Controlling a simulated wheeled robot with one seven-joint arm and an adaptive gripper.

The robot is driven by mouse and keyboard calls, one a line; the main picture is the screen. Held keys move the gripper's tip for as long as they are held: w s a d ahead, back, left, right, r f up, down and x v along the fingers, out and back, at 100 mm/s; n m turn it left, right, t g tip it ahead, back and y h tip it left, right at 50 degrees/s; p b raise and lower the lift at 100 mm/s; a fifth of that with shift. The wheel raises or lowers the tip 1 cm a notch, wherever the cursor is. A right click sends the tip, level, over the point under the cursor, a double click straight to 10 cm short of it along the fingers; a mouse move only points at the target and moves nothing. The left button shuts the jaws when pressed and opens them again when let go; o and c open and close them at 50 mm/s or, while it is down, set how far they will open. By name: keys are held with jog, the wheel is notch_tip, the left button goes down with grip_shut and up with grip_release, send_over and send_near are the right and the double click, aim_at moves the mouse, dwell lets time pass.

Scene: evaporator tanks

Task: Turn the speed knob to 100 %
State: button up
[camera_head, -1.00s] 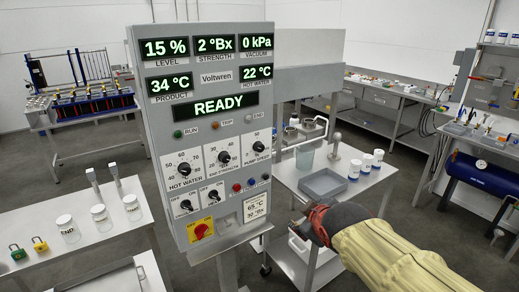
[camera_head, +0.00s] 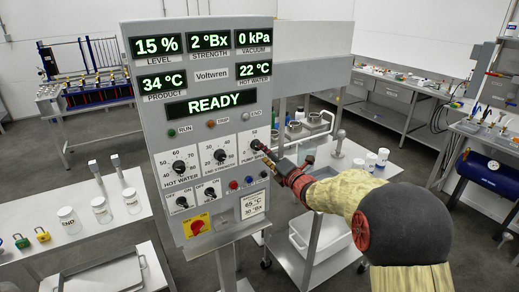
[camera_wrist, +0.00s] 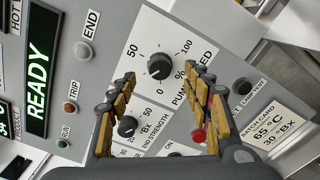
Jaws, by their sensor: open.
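The pump speed knob (camera_wrist: 160,66) is a round black knob on a white dial plate marked 0, 50 and 100 %. A pale mark on it seems to point toward the 0 side, but it is small. My gripper (camera_wrist: 163,73) is open, with its yellow-and-black fingers on either side of the knob and no clear contact. In the head view my gripper (camera_head: 266,149) reaches the panel from the right at the pump speed dial, and its tip partly hides the knob there. The control panel (camera_head: 153,128) shows READY.
The strength knob (camera_wrist: 127,126) sits close to one finger, and a red button (camera_wrist: 198,136) close to the other. The hot water knob (camera_head: 179,167) and a yellow-backed red switch (camera_head: 197,227) are further left.

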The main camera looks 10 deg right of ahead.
jog(key=x, duration=0.4)
jog(key=shift+w+a, duration=0.15)
jog(key=shift+w, duration=0.2)
jog(key=c, duration=0.3)
jog(key=c, duration=0.8)
jog(key=shift+c, duration=0.3)
